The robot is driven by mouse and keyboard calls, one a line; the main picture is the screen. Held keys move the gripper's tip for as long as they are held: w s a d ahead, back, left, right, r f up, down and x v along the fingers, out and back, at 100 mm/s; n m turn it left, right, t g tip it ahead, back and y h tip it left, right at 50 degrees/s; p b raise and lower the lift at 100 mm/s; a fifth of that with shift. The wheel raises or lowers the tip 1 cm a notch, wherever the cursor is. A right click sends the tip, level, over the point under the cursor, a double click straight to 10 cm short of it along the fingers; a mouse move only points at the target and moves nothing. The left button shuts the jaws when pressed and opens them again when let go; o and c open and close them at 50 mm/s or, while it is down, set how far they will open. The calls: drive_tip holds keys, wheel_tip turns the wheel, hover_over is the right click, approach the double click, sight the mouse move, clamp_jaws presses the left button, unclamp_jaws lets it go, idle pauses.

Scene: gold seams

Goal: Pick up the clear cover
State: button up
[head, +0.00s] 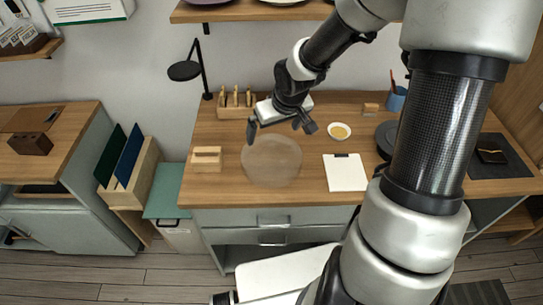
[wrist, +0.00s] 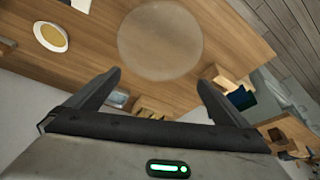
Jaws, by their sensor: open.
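The clear cover (head: 271,160) is a round, see-through, faintly hazy piece at the front of the wooden desk (head: 225,135), near the edge. It also shows whole in the wrist view (wrist: 160,40), beyond the fingertips. Whether it is flat or domed I cannot tell. My gripper (head: 280,128) is above the desk, just behind the cover in the head view. In the wrist view my gripper (wrist: 158,80) has its fingers wide apart with nothing between them.
A wooden block (head: 207,158) is left of the cover, and a white sheet (head: 345,172) is to its right. A bowl with yellow contents (head: 339,132) and a slotted wooden rack (head: 236,105) are behind. A black lamp (head: 187,71) stands at the back left.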

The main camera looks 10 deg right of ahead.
sight(272, 142)
drive_tip(key=b+x, duration=0.1)
drive_tip(key=x, duration=0.3)
drive_tip(key=b+x, duration=0.1)
drive_tip(key=x, duration=0.3)
drive_tip(key=shift+s+d, duration=0.1)
drive_tip(key=shift+d, duration=0.15)
